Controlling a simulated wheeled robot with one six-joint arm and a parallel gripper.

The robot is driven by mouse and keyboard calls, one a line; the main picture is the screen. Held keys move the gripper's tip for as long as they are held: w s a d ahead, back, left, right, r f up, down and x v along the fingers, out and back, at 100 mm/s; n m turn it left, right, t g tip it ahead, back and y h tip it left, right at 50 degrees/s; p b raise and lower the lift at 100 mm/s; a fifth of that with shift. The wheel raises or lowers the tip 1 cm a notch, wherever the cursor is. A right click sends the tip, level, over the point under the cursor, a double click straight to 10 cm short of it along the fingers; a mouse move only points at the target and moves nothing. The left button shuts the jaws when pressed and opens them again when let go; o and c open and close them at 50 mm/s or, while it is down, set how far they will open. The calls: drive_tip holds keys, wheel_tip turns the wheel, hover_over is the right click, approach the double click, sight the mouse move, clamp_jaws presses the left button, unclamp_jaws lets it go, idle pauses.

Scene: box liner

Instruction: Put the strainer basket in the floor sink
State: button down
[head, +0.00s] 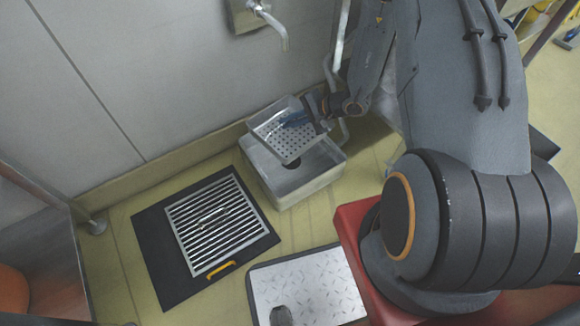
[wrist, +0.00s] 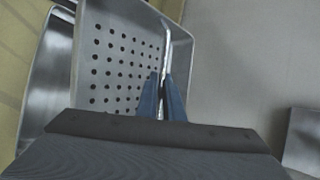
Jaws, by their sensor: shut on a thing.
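The strainer basket (head: 285,128) is a square metal basket with a perforated bottom, held tilted over the floor sink. My gripper (head: 296,119) is shut on it, and in the wrist view its blue fingers (wrist: 163,98) close around a thin metal bar, seemingly the basket's handle. The perforated basket bottom (wrist: 118,68) fills the upper left of the wrist view. The floor sink (head: 311,178) is a square metal box below the basket, with a dark round opening partly visible inside. The basket hides the sink's back left part. I cannot tell whether basket and rim touch.
A tap (head: 272,27) sticks out of the wall above. A pipe runs down behind the sink. A metal tread plate (head: 306,287) lies in front.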

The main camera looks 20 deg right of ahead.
drive_tip(key=w+d+f+n+b, duration=0.1)
drive_tip(key=f+b, duration=0.4)
drive_tip(key=f, duration=0.3)
drive_tip(key=w+f+g+b, duration=0.1)
drive_tip(key=w+f+b, duration=0.1)
drive_tip(key=f+b, duration=0.4)
drive_tip(key=w+d+f+n+g+y+b, duration=0.1)
drive_tip(key=f+b, duration=0.4)
drive_tip(key=f, duration=0.6)
drive_tip(key=shift+w+d+f+n, duration=0.1)
drive_tip(key=shift+w+d+n, duration=0.2)
drive_tip(key=shift+w, duration=0.45)
drive_tip(key=shift+f, duration=0.15)
drive_tip(key=c, duration=1.9)
unclamp_jaws()
